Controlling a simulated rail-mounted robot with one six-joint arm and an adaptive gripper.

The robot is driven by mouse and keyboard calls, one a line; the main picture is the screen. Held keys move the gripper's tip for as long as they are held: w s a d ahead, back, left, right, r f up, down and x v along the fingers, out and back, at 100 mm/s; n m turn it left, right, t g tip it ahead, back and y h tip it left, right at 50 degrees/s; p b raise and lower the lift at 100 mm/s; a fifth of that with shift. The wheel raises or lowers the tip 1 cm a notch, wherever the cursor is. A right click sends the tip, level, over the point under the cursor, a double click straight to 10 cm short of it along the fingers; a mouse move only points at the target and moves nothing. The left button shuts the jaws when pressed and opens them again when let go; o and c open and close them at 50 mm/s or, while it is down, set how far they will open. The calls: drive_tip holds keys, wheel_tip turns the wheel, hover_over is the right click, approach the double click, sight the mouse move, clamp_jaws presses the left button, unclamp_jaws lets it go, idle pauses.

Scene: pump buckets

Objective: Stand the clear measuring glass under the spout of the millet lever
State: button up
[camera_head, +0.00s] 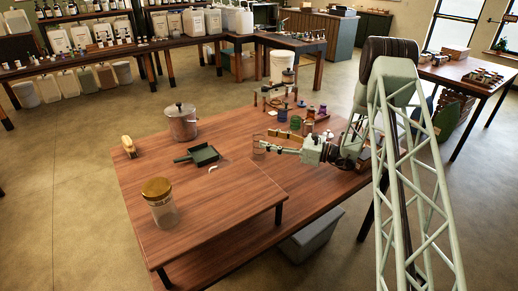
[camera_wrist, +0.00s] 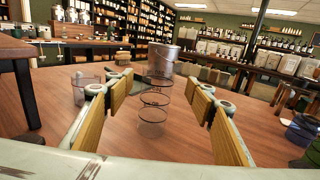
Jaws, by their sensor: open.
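My gripper (camera_head: 274,150) reaches left over the wooden table, low above its top. In the wrist view its yellow-padded fingers (camera_wrist: 162,105) are spread apart. A clear, thin-walled vessel with ring-like edges, seemingly the measuring glass (camera_wrist: 153,112), stands upright between and just ahead of them. It also shows at the fingertips in the head view (camera_head: 258,146). I see no finger contact with it. I cannot pick out the millet lever or its spout with certainty among the small objects at the table's back.
Small bottles and stands (camera_head: 295,115) crowd the back right. The front middle is clear.

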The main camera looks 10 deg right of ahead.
sight(259, 136)
drive_tip(key=shift+a, duration=0.1)
drive_tip(key=shift+b+x, duration=0.7)
drive_tip(key=shift+x, duration=1.8)
drive_tip(key=shift+a+r, duration=0.1)
drive_tip(key=shift+c, duration=0.9)
drive_tip(key=c, duration=1.2)
drive_tip(key=shift+r, duration=0.1)
wheel_tip(259, 136, up, 10)
drive_tip(key=p, duration=0.2)
